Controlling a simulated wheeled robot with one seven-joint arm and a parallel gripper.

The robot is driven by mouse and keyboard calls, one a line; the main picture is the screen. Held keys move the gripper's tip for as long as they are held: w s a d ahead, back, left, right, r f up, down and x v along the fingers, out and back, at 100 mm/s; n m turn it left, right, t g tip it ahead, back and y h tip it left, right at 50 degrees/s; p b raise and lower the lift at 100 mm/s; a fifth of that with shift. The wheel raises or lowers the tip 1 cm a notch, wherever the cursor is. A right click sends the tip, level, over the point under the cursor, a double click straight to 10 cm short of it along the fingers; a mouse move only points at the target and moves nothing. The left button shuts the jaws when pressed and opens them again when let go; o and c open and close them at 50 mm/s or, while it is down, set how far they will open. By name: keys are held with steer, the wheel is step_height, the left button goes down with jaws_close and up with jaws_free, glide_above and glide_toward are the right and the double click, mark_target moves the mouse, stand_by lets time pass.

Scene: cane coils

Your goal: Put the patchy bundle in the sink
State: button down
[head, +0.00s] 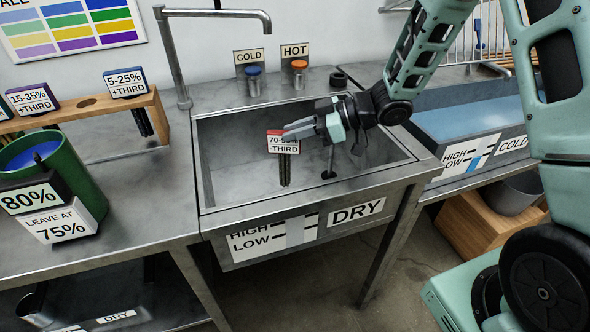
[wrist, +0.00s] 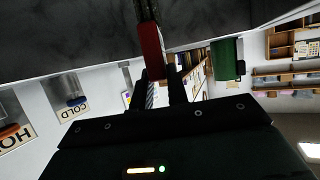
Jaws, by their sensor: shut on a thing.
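The bundle (head: 284,172) is a short set of dark sticks hanging below a red-topped tag (head: 283,144) marked "-THIRD", with its numbers partly hard to read. I cannot see patches on it. My gripper (head: 301,129) is shut on the tagged top, and the bundle hangs upright over the basin of the metal sink (head: 232,165). I cannot tell whether its lower end touches the sink floor. In the wrist view the red top (wrist: 151,52) sits between the dark fingers. The sink looks dry, and its front carries a "DRY" label (head: 356,211).
A faucet (head: 178,55) and cold (head: 253,80) and hot (head: 299,72) knobs stand behind the sink. A wooden rack (head: 100,106) with tagged bundles and a green tub (head: 85,185) are left. A water-filled trough (head: 460,112) is right. A small black piece (head: 329,172) is in the sink.

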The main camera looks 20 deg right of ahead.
mark_target(296, 152)
steer(key=shift+f, duration=3.2)
steer(key=shift+b, duration=0.3)
steer(key=shift+f, duration=0.2)
steer(key=c, duration=1.4)
jaws_free()
steer(key=shift+o, duration=0.2)
steer(key=shift+r, duration=0.15)
